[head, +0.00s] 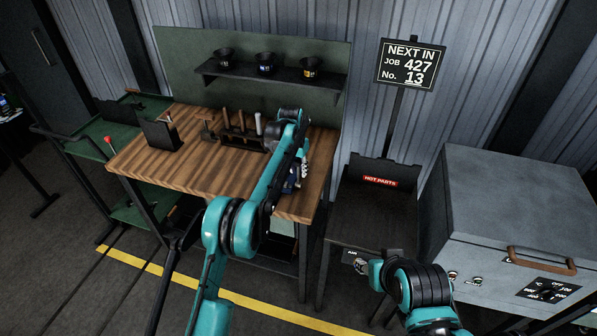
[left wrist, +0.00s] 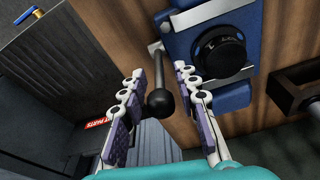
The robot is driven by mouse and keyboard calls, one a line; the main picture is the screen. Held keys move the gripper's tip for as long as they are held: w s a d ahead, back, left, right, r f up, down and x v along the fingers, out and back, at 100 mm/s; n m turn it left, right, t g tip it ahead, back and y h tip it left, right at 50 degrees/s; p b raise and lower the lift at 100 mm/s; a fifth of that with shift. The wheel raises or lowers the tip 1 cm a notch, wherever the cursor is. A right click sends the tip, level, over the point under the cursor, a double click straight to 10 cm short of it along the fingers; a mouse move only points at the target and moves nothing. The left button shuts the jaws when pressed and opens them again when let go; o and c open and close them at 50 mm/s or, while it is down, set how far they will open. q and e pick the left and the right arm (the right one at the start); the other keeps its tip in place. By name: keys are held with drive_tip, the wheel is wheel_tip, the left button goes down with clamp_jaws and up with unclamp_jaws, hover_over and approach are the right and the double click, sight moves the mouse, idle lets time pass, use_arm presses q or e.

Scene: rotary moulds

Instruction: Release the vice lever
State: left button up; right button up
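The blue vice (left wrist: 212,50) is at the bench's right end, with a round black part on its face. My left gripper (left wrist: 160,76) is open, with one padded finger on each side of the lever and knob. Gaps show between the fingers and the lever. In the head view my left gripper (head: 301,172) is over the bench's right edge, and my arm hides much of the vice (head: 290,186).
The wooden bench (head: 190,165) carries a tool rack (head: 238,138) and a dark stand (head: 160,135). A dark hot-parts table (head: 365,220) stands right of the bench, then a grey cabinet (head: 510,210). A shelf (head: 265,75) holds three dark cups.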

use_arm(q)
wheel_tip(320, 180, up, 10)
drive_tip(key=s, duration=0.1)
drive_tip(key=shift+s+a, duration=0.3)
drive_tip(key=shift+a, duration=0.15)
idle(0.3)
drive_tip(key=s+a+r+n+t+b, duration=0.1)
drive_tip(key=s+a+r+b, duration=0.1)
drive_tip(key=s+a+r, duration=0.5)
drive_tip(key=s+a+r+n+t+b, duration=0.15)
drive_tip(key=s+a, duration=0.25)
drive_tip(key=s, duration=0.7)
drive_tip(key=s+a+f+n+t+b, duration=0.1)
drive_tip(key=s+a+f, duration=0.1)
drive_tip(key=s+f, duration=0.3)
drive_tip(key=s+a+f+n+t+b, duration=0.1)
drive_tip(key=s+f, duration=0.3)
drive_tip(key=s, duration=0.7)
drive_tip(key=s+a+f+n+t+y+b, duration=0.1)
drive_tip(key=s+a+f, duration=0.3)
drive_tip(key=s, duration=0.4)
drive_tip(key=shift+s+f+b, duration=0.2)
drive_tip(key=shift+f+b, duration=0.5)
drive_tip(key=shift+f, duration=0.15)
